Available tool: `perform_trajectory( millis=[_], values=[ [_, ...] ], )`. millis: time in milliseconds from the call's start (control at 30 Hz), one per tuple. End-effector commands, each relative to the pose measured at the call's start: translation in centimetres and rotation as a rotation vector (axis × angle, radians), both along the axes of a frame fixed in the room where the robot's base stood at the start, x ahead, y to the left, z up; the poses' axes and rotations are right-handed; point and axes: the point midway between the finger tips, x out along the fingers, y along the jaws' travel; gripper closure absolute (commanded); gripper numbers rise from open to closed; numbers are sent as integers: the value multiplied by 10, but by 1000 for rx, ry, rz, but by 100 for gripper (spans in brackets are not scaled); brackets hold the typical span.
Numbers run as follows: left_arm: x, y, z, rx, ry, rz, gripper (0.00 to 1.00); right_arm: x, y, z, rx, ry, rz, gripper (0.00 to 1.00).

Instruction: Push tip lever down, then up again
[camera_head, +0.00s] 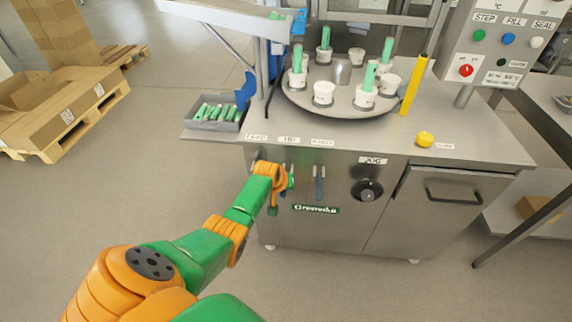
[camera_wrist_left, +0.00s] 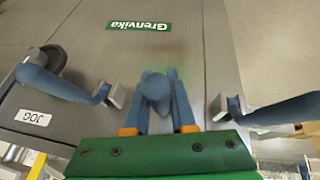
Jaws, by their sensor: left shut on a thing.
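The middle blue lever (camera_wrist_left: 155,90) sits on the steel front panel of the filling machine. In the head view it is hidden behind my left gripper (camera_head: 288,182), which is at the panel below the small middle label (camera_head: 289,140). In the left wrist view my left gripper (camera_wrist_left: 158,112) is shut on this lever, one finger on each side. Its rounded end shows between the fingers. I cannot tell the lever's exact angle. My right gripper is not in view.
A neighbouring blue lever (camera_head: 319,182) is close on the right; another lever (camera_wrist_left: 238,108) flanks the gripper in the wrist view. A black knob (camera_head: 367,190) and a cabinet door (camera_head: 425,210) lie further right. A turntable (camera_head: 340,104) with cups stands above.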

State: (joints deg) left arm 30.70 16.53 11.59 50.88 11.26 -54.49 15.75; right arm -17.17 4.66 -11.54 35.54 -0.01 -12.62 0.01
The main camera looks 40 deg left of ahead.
Motion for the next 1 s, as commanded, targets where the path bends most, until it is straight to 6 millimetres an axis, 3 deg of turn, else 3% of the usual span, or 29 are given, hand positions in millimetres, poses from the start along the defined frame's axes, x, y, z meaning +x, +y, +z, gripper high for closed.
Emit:
perform_trajectory(
  millis=[67,100,200,500,800,1000],
  values=[
    [0,0,0,1,-1,0,100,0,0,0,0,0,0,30],
    [0,0,0,1,-1,0,68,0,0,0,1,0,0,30],
    [0,0,0,1,-1,0,47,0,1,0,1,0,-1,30],
    [-1,0,3,1,-1,0,47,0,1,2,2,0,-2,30],
    [-23,-6,46,0,-2,0,47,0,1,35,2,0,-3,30],
    [-33,-9,60,-1,-1,0,47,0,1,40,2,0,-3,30]
  ],
)
